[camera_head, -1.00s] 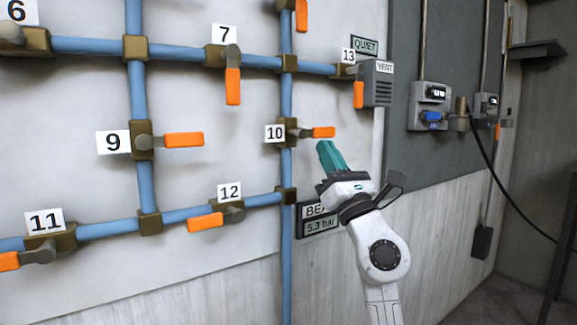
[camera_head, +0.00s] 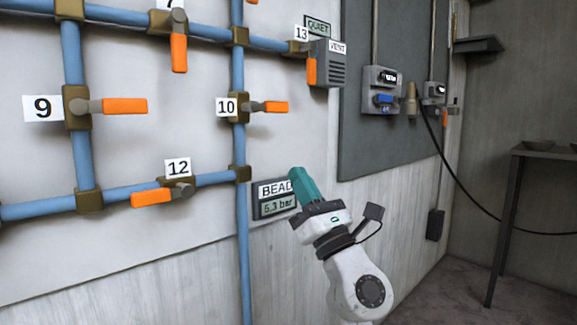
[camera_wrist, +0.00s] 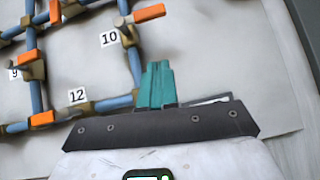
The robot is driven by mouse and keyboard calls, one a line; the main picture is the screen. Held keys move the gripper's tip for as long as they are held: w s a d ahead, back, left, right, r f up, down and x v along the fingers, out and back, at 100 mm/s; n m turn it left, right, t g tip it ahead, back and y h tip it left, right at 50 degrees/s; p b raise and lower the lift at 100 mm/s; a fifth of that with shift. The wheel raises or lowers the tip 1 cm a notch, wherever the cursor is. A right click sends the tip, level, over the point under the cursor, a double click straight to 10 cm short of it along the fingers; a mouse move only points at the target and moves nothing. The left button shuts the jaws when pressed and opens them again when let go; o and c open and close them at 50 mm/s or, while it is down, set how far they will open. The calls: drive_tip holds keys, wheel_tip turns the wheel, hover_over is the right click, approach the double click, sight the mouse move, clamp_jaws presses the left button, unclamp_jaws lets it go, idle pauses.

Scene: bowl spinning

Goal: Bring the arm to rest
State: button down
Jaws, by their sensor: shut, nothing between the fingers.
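My gripper (camera_head: 298,174) is shut and empty, its teal fingers together. In the head view it is raised at the lower middle, in front of the wall beside the gauge display (camera_head: 275,198) reading 5.3 bar, partly covering its label. It also shows in the wrist view (camera_wrist: 158,68), with the fingers pointing up toward the pipe wall. The fingers appear apart from the valve 10 handle (camera_head: 270,107), which lies above and to the left of them. My arm is bent, with its wrist above the lower right joint.
Blue pipes carry valves with orange handles, such as 9 (camera_head: 125,106) and 12 (camera_head: 151,198). A grey vent box (camera_head: 328,62) is by valve 13. A dark panel (camera_head: 398,150) holds switch boxes. A dark table (camera_head: 545,152) stands right; the floor before it looks clear.

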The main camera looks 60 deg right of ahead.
drive_tip(key=shift+v, duration=1.3)
